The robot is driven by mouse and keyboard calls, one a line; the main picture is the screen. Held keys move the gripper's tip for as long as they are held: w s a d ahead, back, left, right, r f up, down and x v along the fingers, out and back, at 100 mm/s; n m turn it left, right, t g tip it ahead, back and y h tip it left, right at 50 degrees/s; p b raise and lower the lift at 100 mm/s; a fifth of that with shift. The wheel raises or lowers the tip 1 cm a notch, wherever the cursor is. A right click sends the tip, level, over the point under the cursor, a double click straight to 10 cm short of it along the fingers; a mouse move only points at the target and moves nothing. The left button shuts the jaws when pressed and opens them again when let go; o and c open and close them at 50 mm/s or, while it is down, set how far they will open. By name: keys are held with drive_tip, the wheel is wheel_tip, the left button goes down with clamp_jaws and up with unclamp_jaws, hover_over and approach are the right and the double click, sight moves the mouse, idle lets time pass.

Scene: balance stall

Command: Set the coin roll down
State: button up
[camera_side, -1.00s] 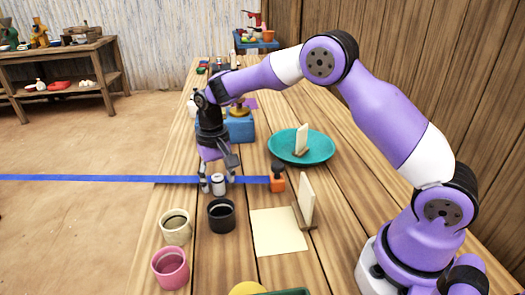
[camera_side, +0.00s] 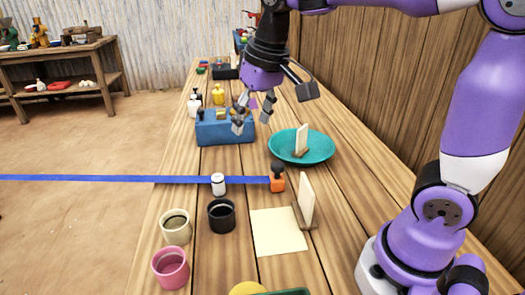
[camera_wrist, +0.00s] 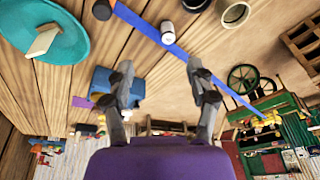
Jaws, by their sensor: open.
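The coin roll, seemingly the small white cylinder with a grey top (camera_side: 218,184), stands upright on the blue strip (camera_side: 130,179) near the table's left edge in the side view. It also shows on the strip in the wrist view (camera_wrist: 168,33). My gripper (camera_side: 250,118) is open and empty, raised well above the table, in front of the blue box in the side view. In the wrist view its two fingers (camera_wrist: 160,75) are spread apart with nothing between them. The gripper is clear of the white cylinder.
A black cup (camera_side: 221,216), a cream cup (camera_side: 176,227) and a pink cup (camera_side: 170,268) stand nearby. An orange stamp-like object (camera_side: 277,180) is at the strip's end. A teal dish (camera_side: 320,148) holds a small card stand. A blue box (camera_side: 215,131) stands farther back.

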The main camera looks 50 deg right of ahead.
drive_tip(key=s+f+n+t, duration=0.1)
drive_tip(key=s+f+t, duration=0.1)
drive_tip(key=s, duration=0.8)
drive_tip(key=shift+s+d+f+n+t, duration=0.3)
drive_tip(key=shift+f+n, duration=0.1)
drive_tip(key=shift+f, duration=0.15)
